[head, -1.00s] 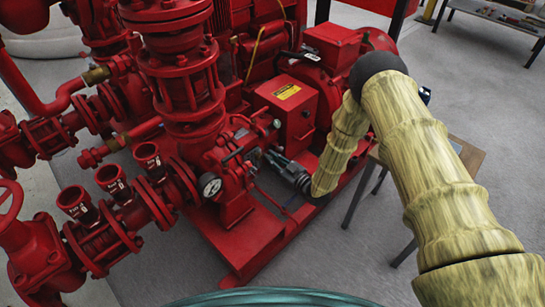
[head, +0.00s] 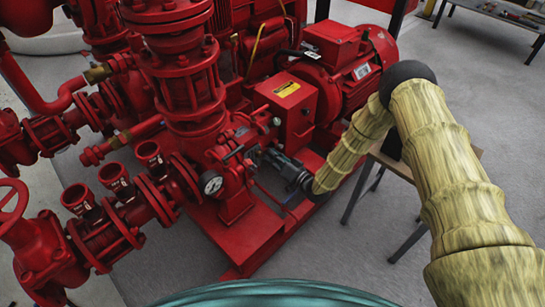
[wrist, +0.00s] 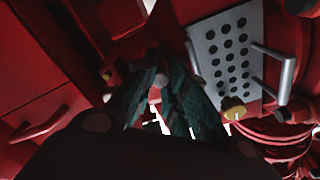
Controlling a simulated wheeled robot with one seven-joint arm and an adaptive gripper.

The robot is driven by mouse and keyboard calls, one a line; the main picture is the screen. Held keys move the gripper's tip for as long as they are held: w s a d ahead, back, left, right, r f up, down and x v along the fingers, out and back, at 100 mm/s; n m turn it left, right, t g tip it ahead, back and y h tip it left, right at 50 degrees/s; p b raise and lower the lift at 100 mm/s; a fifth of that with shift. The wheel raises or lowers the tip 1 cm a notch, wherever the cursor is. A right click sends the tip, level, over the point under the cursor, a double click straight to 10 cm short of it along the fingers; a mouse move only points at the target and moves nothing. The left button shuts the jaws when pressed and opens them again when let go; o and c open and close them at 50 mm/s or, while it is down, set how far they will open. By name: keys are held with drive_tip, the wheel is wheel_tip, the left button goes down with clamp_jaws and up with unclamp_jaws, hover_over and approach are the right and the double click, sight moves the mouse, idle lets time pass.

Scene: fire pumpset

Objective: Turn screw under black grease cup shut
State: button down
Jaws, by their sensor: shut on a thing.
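In the wrist view my gripper (wrist: 160,84) has its two dark fingers closed in at the tips. A small pale round piece (wrist: 161,80) shows between the fingertips; it seems to be the screw, though its shape is mostly hidden. In the head view my gripper (head: 272,160) reaches in from the right, low beside the red pump casing, and its fingertips are too small to make out. I cannot pick out the black grease cup for sure in either view.
A grey perforated plate (wrist: 232,58) and a brass knob (wrist: 234,108) are right of the fingers. A table (head: 405,165) stands behind my arm.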

drive_tip(key=shift+d+m, duration=0.15)
drive_tip(key=shift+m, duration=0.45)
drive_tip(key=shift+w, duration=0.1)
drive_tip(key=c, duration=1.7)
unclamp_jaws()
